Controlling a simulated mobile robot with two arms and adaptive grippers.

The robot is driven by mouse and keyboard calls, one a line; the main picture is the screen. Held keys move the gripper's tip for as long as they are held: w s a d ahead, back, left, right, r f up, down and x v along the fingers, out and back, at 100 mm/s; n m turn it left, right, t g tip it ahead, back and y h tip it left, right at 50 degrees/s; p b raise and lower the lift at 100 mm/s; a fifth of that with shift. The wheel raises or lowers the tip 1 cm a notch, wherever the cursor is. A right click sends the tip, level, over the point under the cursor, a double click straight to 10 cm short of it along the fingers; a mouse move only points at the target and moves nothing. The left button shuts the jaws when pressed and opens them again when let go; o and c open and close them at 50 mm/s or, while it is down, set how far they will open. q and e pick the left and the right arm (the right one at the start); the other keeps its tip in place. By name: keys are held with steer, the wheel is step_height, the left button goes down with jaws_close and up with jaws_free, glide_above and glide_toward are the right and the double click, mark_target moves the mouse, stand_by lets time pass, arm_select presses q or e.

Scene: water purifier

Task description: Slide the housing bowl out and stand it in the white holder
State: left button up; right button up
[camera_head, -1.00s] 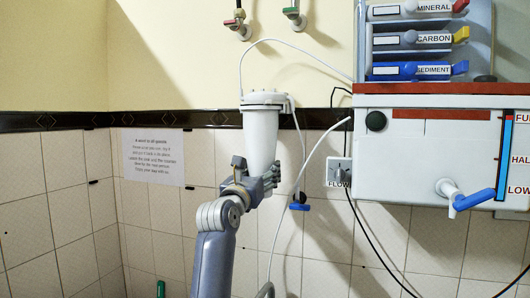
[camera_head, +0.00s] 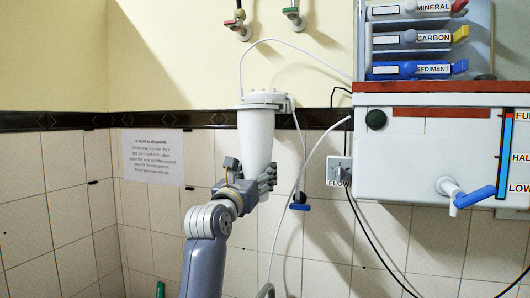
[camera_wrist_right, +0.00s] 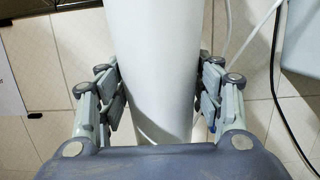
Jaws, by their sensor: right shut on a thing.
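The white housing bowl (camera_head: 256,138) is a tapered upright cup beneath the white filter head (camera_head: 264,97) on the back wall. Its top edge sits slightly left of the head's centre; whether the two touch cannot be told. My right gripper (camera_head: 253,182) is shut around the lower part of the bowl. In the right wrist view the bowl (camera_wrist_right: 152,60) runs between the fingers of my right gripper (camera_wrist_right: 158,100), which press on both sides. My left gripper and the white holder are not in view.
Thin white tubing (camera_head: 300,42) arches from the filter head toward the white tank (camera_head: 410,150) at right. A blue valve handle (camera_head: 300,207) hangs close to the right of my gripper. A tap (camera_head: 465,195) juts from the tank.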

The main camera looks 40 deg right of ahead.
steer(key=shift+r+b+v, duration=0.3)
steer(key=shift+b+v, duration=0.1)
steer(key=shift+v, duration=0.9)
steer(key=shift+r+b+v, duration=0.3)
steer(key=shift+b+v, duration=0.1)
steer(key=shift+v, duration=0.95)
steer(key=shift+r+b+v, duration=0.3)
steer(key=shift+b+v, duration=0.1)
steer(key=shift+v, duration=0.9)
steer(key=shift+a+f, duration=0.1)
steer(key=shift+a, duration=0.15)
